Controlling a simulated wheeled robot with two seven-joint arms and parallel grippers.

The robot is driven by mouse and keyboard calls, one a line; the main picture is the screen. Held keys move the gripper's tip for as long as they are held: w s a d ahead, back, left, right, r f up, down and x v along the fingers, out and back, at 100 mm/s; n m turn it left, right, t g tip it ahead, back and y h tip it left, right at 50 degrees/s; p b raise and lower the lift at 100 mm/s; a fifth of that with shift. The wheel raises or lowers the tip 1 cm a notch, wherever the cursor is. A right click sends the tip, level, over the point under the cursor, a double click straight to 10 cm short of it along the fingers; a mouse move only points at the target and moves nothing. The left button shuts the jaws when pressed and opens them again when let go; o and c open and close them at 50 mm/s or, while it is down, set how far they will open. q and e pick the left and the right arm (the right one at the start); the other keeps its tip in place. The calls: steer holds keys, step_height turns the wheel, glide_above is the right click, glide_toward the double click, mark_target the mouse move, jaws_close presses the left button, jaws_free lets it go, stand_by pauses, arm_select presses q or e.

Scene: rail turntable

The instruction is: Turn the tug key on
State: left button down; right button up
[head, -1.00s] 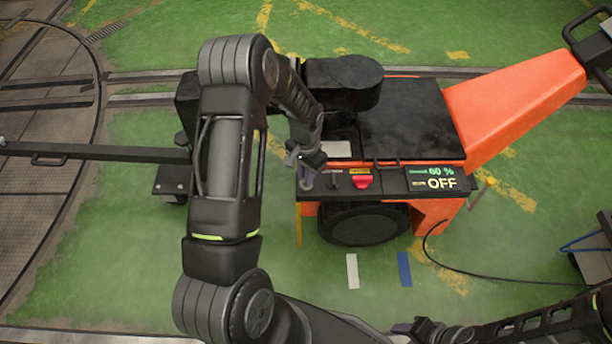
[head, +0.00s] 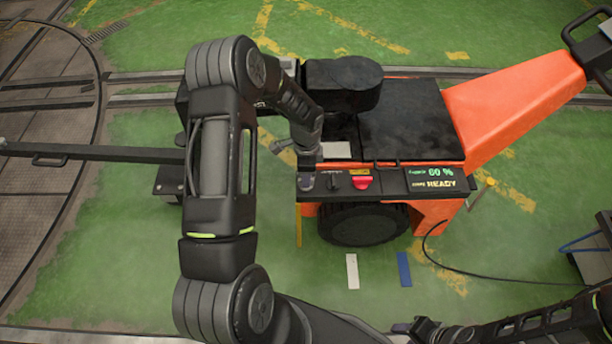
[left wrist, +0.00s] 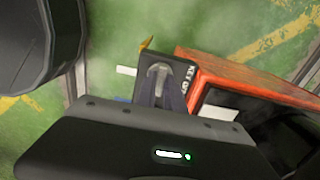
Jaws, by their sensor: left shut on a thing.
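The orange and black tug (head: 505,110) stands on the green floor. Its black control panel (head: 390,182) has a display (head: 436,179) reading "60 %" and "READY". The tug key (left wrist: 158,72) is a grey piece at the panel's left end, beside white lettering that begins with "KEY" in the left wrist view. My left gripper (head: 307,182) reaches down to it from above, and its dark fingers (left wrist: 160,94) are shut on the key, one on each side.
A red button (head: 361,183) and a small switch (head: 334,183) sit on the panel right of the key. A black bar (head: 95,152) runs left from the tug. A cable (head: 470,273) lies on the floor at right. Green floor in front is mostly clear.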

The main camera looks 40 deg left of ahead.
stand_by(0.3)
arm_select(q)
steer(key=c, duration=1.4)
jaws_free()
steer(key=shift+c, duration=0.2)
step_height(320, 180, up, 8)
steer(key=shift+f+p, duration=0.1)
steer(key=shift+p, duration=0.7)
